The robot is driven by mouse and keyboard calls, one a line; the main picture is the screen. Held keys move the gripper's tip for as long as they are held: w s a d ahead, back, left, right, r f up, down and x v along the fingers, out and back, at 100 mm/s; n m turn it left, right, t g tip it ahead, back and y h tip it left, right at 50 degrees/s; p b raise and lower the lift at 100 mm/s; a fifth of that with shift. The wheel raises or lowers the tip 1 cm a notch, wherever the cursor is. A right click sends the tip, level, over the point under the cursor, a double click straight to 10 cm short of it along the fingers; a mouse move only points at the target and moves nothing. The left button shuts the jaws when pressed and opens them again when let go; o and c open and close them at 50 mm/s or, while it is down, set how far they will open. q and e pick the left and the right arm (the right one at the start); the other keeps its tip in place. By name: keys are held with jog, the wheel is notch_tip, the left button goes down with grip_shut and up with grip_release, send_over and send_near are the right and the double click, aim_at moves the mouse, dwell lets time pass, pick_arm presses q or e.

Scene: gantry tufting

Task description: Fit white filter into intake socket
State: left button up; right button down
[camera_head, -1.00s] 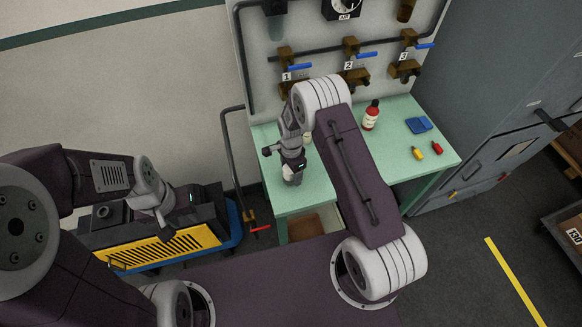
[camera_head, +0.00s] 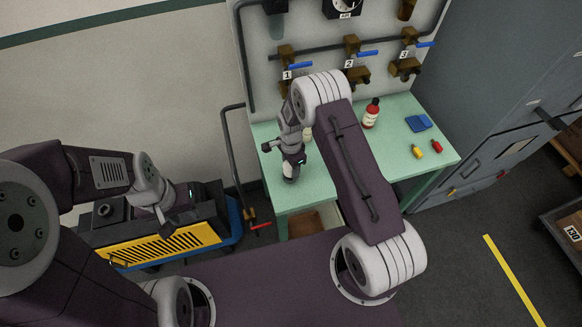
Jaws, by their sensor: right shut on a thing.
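My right gripper (camera_head: 290,166) is over the left part of the green bench. It is shut on a small pale thing (camera_head: 289,171), probably the white filter, mostly hidden by the gripper and hard to make out. My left gripper (camera_head: 166,229) is low over the yellow-fronted machine (camera_head: 170,246) at the left; its fingers are too small and dark to tell whether they are open. A dark round fitting (camera_head: 103,210) on top of that machine may be the intake socket; no filter shows in it.
The green bench (camera_head: 330,190) carries a red bottle (camera_head: 371,114), a blue pad (camera_head: 419,123), and small yellow (camera_head: 417,151) and red (camera_head: 437,146) items. A pale object (camera_head: 308,134) stands behind my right wrist. A pipe rail (camera_head: 232,165) rises between machine and bench.

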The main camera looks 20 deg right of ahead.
jog(key=shift+r+p, duration=0.55)
jog(key=shift+r, duration=0.45)
